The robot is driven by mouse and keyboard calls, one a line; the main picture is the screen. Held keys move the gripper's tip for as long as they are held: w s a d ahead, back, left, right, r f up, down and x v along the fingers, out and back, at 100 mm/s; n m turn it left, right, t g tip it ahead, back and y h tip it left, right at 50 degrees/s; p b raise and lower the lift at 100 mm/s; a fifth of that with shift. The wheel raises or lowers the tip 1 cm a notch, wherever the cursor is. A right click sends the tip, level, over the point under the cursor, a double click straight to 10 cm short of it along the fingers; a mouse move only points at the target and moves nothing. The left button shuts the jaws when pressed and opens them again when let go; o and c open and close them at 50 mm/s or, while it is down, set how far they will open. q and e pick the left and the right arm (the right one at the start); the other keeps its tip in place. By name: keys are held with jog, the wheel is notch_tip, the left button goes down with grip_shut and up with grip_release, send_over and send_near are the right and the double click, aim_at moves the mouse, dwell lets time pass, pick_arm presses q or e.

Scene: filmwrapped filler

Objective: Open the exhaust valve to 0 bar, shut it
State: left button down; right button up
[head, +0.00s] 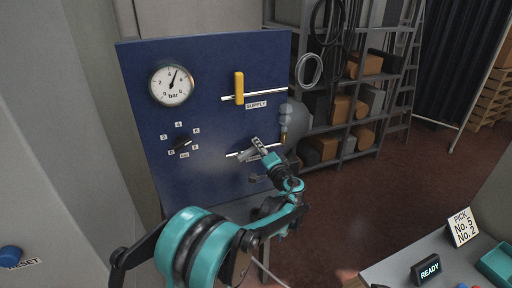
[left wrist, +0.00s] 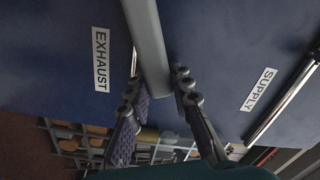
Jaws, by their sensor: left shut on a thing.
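A blue panel (head: 215,75) carries the valves. The pressure gauge (head: 171,86) has its needle a little past 4 bar. The supply valve's yellow lever (head: 239,88) stands upright across its pale pipe. My left gripper (head: 262,151) is at the exhaust pipe (head: 235,154), lower right on the panel, and hides most of the valve. In the left wrist view its two fingers (left wrist: 157,88) are shut on a grey bar (left wrist: 147,40), by its place the exhaust lever, beside the EXHAUST label (left wrist: 101,60). The lever's angle is hard to tell. My right gripper is not in view.
A black knob (head: 182,144) with a bar scale sits below the gauge. A grey rounded object (head: 294,117) is at the panel's right edge. Shelves (head: 345,110) with boxes stand behind. A table with a READY box (head: 426,270) is at the lower right; open floor lies between.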

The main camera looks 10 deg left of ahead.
pick_arm(q)
jog(key=shift+w+d+f+m+b, duration=0.15)
jog(key=shift+f+m+b, duration=0.25)
jog(key=shift+f+m, duration=0.4)
jog(key=shift+d+f+m+b, duration=0.1)
jog(key=shift+f+m+b, duration=0.3)
jog(key=shift+m, duration=0.7)
jog(key=shift+f, duration=0.1)
jog(key=c, duration=1.3)
grip_release()
jog(key=shift+d, duration=0.1)
jog(key=v, duration=1.1)
jog(key=shift+s+d, duration=0.2)
jog(key=shift+s, duration=0.15)
